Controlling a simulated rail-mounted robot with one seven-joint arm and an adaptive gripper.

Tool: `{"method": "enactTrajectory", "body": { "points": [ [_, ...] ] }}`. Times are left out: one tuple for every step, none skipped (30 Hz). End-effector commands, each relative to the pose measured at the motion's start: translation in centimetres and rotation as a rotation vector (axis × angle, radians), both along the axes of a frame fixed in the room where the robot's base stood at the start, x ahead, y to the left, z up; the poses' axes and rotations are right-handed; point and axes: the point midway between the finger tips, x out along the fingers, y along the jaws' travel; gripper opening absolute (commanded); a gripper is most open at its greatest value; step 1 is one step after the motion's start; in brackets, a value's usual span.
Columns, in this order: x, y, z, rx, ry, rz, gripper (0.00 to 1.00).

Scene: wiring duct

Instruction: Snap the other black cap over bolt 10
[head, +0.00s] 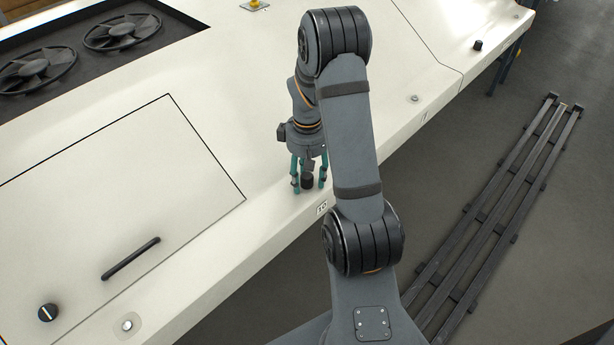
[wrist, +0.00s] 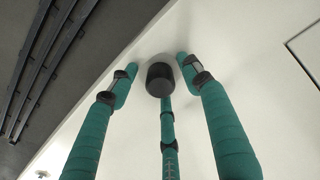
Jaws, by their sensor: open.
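My gripper (head: 308,182) points down at the white duct surface, its three teal fingers open. A black cap (head: 307,182) sits on the surface between the fingertips, right beside the label 10 (head: 322,208). In the wrist view the cap (wrist: 160,78) is upright, with a finger on each side, apart from it, and the third finger in front; whether that one touches it I cannot tell. Bolt 10 is not visible; the cap hides what is under it. Another black cap (head: 478,45) stands farther along the duct edge at the upper right.
Bare bolts show along the edge, one at the right (head: 414,98) and one at the lower left (head: 127,325). A panel with a black handle (head: 131,259) and a knob (head: 48,312) lies left. Fans (head: 122,32) sit at the upper left. A dark rack (head: 502,205) lies on the floor.

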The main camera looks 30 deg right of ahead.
Motion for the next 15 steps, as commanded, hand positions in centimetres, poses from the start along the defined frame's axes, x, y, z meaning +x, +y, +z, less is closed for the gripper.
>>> {"method": "enactTrajectory", "body": {
  "points": [
    [0.0, 0.0, 0.0, 0.0, 0.0, 0.0, 0.48],
    [0.0, 0.0, 0.0, 0.0, 0.0, 0.0, 0.48],
    [0.0, 0.0, 0.0, 0.0, 0.0, 0.0, 0.48],
    [0.0, 0.0, 0.1, -0.001, -0.001, 0.0, 0.48],
    [0.0, 0.0, 0.3, -0.001, -0.001, 0.0, 0.48],
    [0.1, 0.0, 0.5, -0.001, -0.002, 0.001, 0.48],
    [0.1, 0.0, 0.8, -0.001, -0.003, 0.0, 0.48],
    [0.1, 0.0, 1.2, -0.001, -0.004, 0.0, 0.48],
    [0.1, 0.0, 1.8, -0.001, -0.004, -0.001, 0.48],
    [0.2, 0.0, 2.4, -0.001, -0.007, -0.001, 0.48],
    [0.2, 0.0, 3.0, -0.001, -0.007, -0.001, 0.48],
    [0.2, -0.1, 3.8, -0.002, -0.008, 0.0, 0.48],
    [0.2, -0.1, 4.5, -0.002, -0.008, 0.0, 0.48],
    [0.2, 0.0, 5.2, -0.002, -0.008, -0.001, 0.48],
    [0.2, 0.0, 6.1, -0.002, -0.008, 0.0, 0.48]
  ]
}}
